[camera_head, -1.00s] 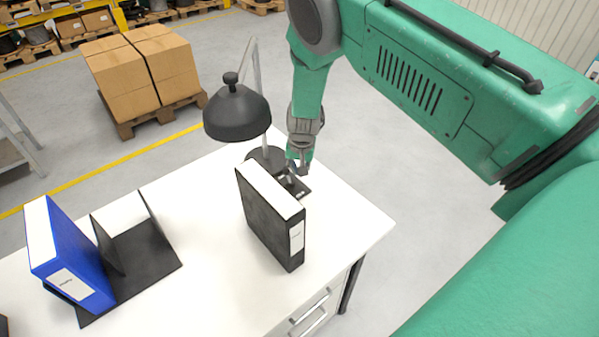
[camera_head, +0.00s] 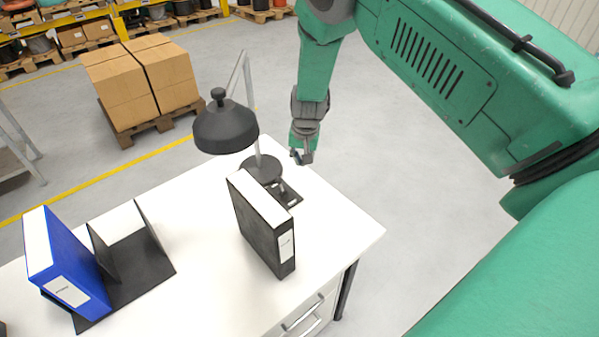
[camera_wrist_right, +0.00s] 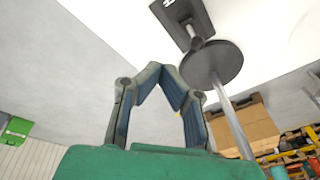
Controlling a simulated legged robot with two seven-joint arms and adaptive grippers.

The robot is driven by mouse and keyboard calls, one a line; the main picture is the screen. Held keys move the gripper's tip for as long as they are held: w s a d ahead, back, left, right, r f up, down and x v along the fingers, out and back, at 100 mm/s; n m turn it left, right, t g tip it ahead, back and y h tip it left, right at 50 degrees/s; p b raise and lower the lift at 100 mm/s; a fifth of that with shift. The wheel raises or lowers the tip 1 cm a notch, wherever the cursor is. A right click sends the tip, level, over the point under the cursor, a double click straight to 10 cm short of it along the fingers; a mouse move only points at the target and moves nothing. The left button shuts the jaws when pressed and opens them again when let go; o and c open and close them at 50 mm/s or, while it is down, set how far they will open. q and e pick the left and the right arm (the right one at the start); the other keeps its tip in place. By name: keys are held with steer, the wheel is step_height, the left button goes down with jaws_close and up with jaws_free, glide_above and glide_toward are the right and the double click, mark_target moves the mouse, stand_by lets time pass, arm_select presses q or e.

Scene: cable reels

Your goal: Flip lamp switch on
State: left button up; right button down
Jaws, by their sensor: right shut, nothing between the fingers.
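The black lamp (camera_head: 225,128) stands on the white desk, with its round base (camera_head: 260,167) at the far edge. Its shade hides any bulb, and I see no glow. A black switch plate (camera_head: 292,196) with a short lever lies beside the base, partly behind the black binder. In the right wrist view the switch plate (camera_wrist_right: 183,15) and its lever (camera_wrist_right: 195,44) show next to the round base (camera_wrist_right: 212,62). My right gripper (camera_head: 302,158) is shut and empty, apart from the switch, right of the lamp base. My left gripper is not in view.
The black binder (camera_head: 262,228) stands upright in front of the switch. A blue binder (camera_head: 68,265) leans in a black bookend (camera_head: 140,270) at the left. The desk (camera_head: 200,240) is clear between them. Boxes (camera_head: 145,80) stand on a pallet behind.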

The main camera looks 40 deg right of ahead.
step_height(320, 180, up, 5)
steer(key=w+a, duration=0.2)
steer(key=s+f+n, duration=0.1)
steer(key=s+f, duration=0.3)
steer(key=s, duration=0.2)
steer(key=s+f+n+g+h, duration=0.1)
steer(key=s+f, duration=0.3)
steer(key=s, duration=0.2)
steer(key=s+f+n, duration=0.1)
steer(key=s+f, duration=0.3)
steer(key=s, duration=0.3)
steer(key=shift+a+f+g+h+b, duration=0.25)
steer(key=shift+a+g+h+b, duration=0.05)
steer(key=shift+a+g, duration=0.1)
steer(key=s+a+f+n+y, duration=0.1)
steer(key=s+a+n, duration=0.2)
steer(key=s, duration=0.8)
steer(key=s+a+f+n+y, duration=0.15)
steer(key=s+a, duration=0.25)
steer(key=s, duration=0.6)
arm_select(q)
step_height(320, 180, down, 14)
steer(key=b, duration=1.2)
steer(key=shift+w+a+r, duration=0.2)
arm_select(e)
step_height(320, 180, down, 11)
steer(key=w+a+n, duration=0.1)
steer(key=n, duration=0.1)
steer(key=shift+w+a, duration=0.2)
steer(key=shift+w, duration=0.1)
